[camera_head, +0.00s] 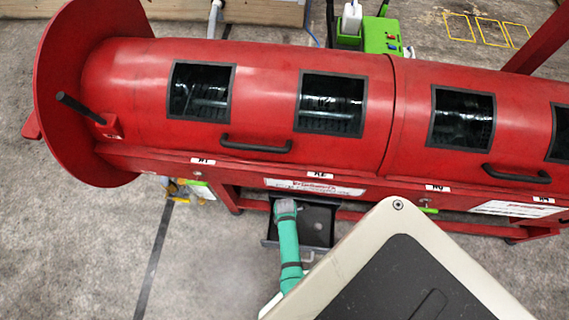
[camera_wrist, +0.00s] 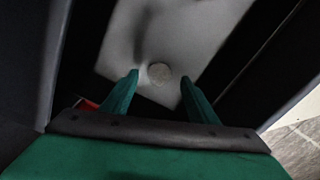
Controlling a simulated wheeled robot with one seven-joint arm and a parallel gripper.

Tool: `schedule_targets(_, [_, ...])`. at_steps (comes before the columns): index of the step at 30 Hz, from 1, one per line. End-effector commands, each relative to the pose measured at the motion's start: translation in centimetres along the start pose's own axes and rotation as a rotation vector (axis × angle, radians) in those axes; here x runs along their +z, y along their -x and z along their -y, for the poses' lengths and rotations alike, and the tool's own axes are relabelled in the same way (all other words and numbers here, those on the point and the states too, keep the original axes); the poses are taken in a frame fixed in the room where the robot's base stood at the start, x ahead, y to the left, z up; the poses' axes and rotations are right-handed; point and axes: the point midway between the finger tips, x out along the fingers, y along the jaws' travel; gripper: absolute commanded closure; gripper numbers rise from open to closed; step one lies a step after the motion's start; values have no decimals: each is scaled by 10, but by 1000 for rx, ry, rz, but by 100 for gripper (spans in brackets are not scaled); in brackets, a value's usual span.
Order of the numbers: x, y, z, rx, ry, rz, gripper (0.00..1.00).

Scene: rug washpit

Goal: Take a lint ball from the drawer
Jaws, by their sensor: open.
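The drawer (camera_head: 326,236) is pulled open beneath the red machine; it is dark and shallow. In the wrist view, a round, pale grey lint ball (camera_wrist: 160,73) lies on a light grey surface inside the drawer. My gripper (camera_wrist: 160,77) is open, with its two green fingers pointing toward the ball. The ball appears between the fingertips in the picture, with a gap on each side; the remaining distance to it is unclear. In the head view my green arm reaches over the left part of the drawer, and the fingers cannot be made out there.
The long red machine (camera_head: 260,75) with dark windows and handles spans the view above the drawer. Dark drawer walls (camera_wrist: 262,62) rise close to my gripper. Small items (camera_head: 190,190) lie under the machine's left end. The grey floor at left is clear.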

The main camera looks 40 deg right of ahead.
Motion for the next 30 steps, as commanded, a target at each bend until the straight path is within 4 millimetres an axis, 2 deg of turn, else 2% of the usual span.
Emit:
schedule_targets(6, [-2, -25, -1, -1, 4, 0, 46])
schedule_targets(17, [-1, -31, -1, 0, 3, 0, 46])
schedule_targets(22, [-1, -31, -1, 0, 2, 0, 87])
schedule_targets(30, [-1, -31, -1, 0, 2, 0, 90])
